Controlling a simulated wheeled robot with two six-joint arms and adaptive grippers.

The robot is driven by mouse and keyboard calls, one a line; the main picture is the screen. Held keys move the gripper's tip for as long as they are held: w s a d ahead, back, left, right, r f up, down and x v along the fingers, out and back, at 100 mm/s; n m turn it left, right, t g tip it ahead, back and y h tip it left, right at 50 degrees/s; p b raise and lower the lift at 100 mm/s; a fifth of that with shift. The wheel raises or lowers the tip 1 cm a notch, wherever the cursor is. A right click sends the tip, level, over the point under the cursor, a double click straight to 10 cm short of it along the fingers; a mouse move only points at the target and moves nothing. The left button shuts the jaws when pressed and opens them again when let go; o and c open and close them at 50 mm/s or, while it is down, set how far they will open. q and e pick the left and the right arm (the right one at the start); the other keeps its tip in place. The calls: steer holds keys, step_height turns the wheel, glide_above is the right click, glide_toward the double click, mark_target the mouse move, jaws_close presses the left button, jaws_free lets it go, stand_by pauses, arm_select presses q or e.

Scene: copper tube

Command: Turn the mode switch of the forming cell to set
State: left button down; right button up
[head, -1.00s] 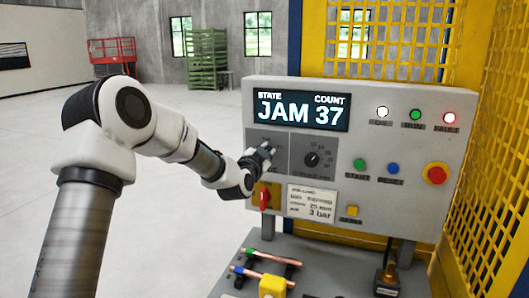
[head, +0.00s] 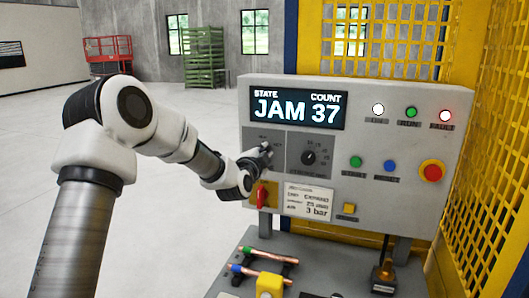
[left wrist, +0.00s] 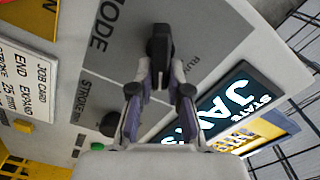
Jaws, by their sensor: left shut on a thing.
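The grey control panel (head: 330,205) of the forming cell carries a display (head: 297,110) reading JAM, count 37. The mode switch is a black knob (left wrist: 159,45) on a dark plate marked MODE in the left wrist view. My left gripper (left wrist: 160,75) is shut on this knob, one finger on each side. In the head view my left gripper (head: 262,152) covers most of the switch, so its pointer and setting are hidden. The word RUN, partly visible, is to the right of the knob in the left wrist view. My right gripper is not in view.
A stroke dial (head: 309,157) sits right of the mode switch, with a red lever switch (head: 261,196) below. A red button on yellow (head: 432,172) is at the right. Copper tubes (head: 270,255) lie on the bench below. Yellow mesh guarding (head: 495,150) stands at the right.

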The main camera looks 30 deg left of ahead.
arm_select(q)
steer(key=c, duration=1.3)
jaws_free()
steer(key=shift+a, duration=0.1)
steer(key=shift+o, duration=0.9)
steer(key=shift+w+a, duration=0.1)
steer(key=shift+w, duration=0.05)
steer(key=shift+w+a+f, duration=0.1)
steer(key=shift+a+f, duration=0.05)
steer(key=shift+f, duration=0.05)
steer(key=v, duration=1.2)
